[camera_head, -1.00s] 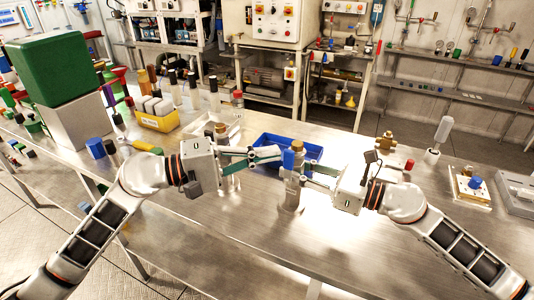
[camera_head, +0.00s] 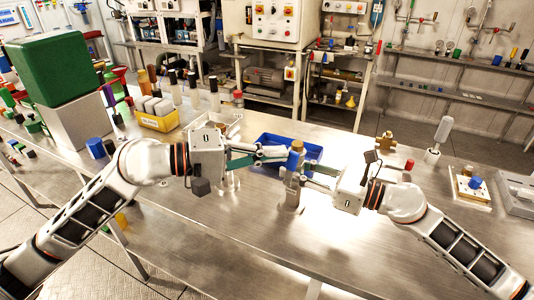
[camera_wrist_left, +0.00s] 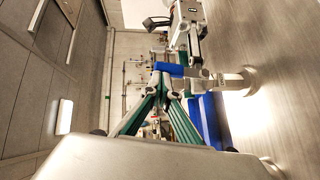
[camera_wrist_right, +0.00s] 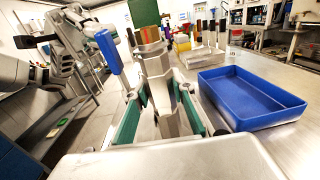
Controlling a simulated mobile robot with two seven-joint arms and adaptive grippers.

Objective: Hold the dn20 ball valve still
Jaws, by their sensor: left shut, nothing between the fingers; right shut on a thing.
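A grey metal body with a brown top and a blue lever, which I take for the dn20 ball valve (camera_head: 293,182), stands upright at the table's middle. My right gripper (camera_head: 304,178) is shut on it from the right; in the right wrist view its green fingers clasp the grey body (camera_wrist_right: 158,80). The blue lever (camera_wrist_right: 108,50) sticks out on the left side there. My left gripper (camera_head: 284,153) is shut and empty, its tips close to the lever; the lever also shows at its tips in the left wrist view (camera_wrist_left: 168,69). I cannot tell whether they touch.
A blue tray (camera_head: 315,151) lies just behind the valve. A yellow box (camera_head: 157,122) and several bottles stand at the back left. A brass fitting (camera_head: 386,142) and a red-capped item (camera_head: 409,164) lie to the right. The front of the table is clear.

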